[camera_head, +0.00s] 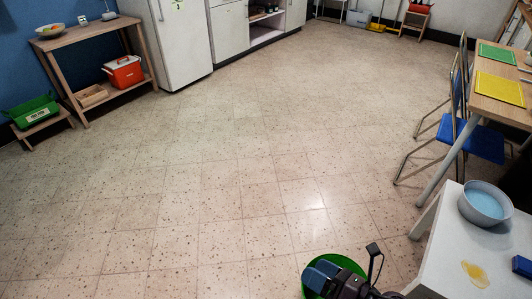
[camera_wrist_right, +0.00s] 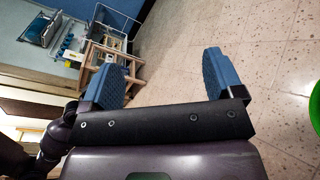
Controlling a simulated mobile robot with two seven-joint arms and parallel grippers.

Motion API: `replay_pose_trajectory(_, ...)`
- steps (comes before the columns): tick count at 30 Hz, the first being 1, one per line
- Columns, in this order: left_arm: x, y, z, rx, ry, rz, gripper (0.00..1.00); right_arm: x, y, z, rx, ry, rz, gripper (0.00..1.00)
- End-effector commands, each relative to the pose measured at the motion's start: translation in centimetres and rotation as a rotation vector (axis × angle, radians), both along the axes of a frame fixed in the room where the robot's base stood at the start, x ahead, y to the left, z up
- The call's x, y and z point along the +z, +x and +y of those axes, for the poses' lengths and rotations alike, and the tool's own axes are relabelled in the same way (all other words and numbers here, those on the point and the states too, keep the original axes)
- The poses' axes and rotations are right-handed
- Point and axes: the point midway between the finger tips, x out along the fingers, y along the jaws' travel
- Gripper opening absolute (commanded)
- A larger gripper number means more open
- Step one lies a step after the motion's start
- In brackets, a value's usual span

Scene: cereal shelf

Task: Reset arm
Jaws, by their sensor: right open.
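My right gripper (camera_head: 319,275) is low at the bottom edge of the head view, above or in front of a round green bin (camera_head: 345,262). I cannot tell its height over the bin. In the right wrist view the right gripper (camera_wrist_right: 163,77) shows two blue finger pads wide apart, with nothing between them. The green bin's edge (camera_wrist_right: 312,135) shows at the right side of that view. My left gripper is in neither view.
A white table (camera_head: 455,262) with a grey-blue bowl (camera_head: 485,203) and a yellow spill (camera_head: 475,272) stands at the lower right. A blue chair (camera_head: 470,138) is beside the wooden table (camera_head: 500,105). A wooden shelf (camera_head: 85,37) stands at the upper left. The middle floor is clear.

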Motion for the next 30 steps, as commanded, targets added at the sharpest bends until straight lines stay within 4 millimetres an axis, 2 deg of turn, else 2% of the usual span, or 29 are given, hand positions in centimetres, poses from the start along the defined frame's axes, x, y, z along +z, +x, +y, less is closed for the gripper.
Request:
replay_pose_trajectory(1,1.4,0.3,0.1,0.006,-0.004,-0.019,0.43,2.4,-0.1,-0.9,-0.111,0.125,0.086,0.87)
replay_pose_trajectory(4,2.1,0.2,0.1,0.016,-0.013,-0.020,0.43,4.1,-0.6,-3.4,-0.323,0.381,0.292,0.87)
replay_pose_trajectory(7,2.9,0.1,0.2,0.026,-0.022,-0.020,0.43,5.1,-1.8,-6.2,-0.526,0.649,0.494,0.87)
replay_pose_trajectory(11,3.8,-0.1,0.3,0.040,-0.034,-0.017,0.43,5.2,-4.5,-9.9,-0.779,1.012,0.748,0.87)
replay_pose_trajectory(13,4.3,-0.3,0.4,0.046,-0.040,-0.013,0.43,4.9,-6.5,-11.7,-0.907,1.212,0.878,0.87)
replay_pose_trajectory(18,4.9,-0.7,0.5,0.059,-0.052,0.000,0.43,3.9,-11.5,-14.4,-1.154,1.634,1.123,0.87)
replay_pose_trajectory(21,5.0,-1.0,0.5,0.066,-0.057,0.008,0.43,3.4,-13.7,-15.1,-1.243,1.801,1.211,0.87)
replay_pose_trajectory(24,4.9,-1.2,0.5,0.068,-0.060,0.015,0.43,3.0,-15.1,-15.4,-1.293,1.895,1.260,0.87)
replay_pose_trajectory(30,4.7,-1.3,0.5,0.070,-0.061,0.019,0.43,2.7,-15.6,-15.4,-1.313,1.931,1.280,0.87)
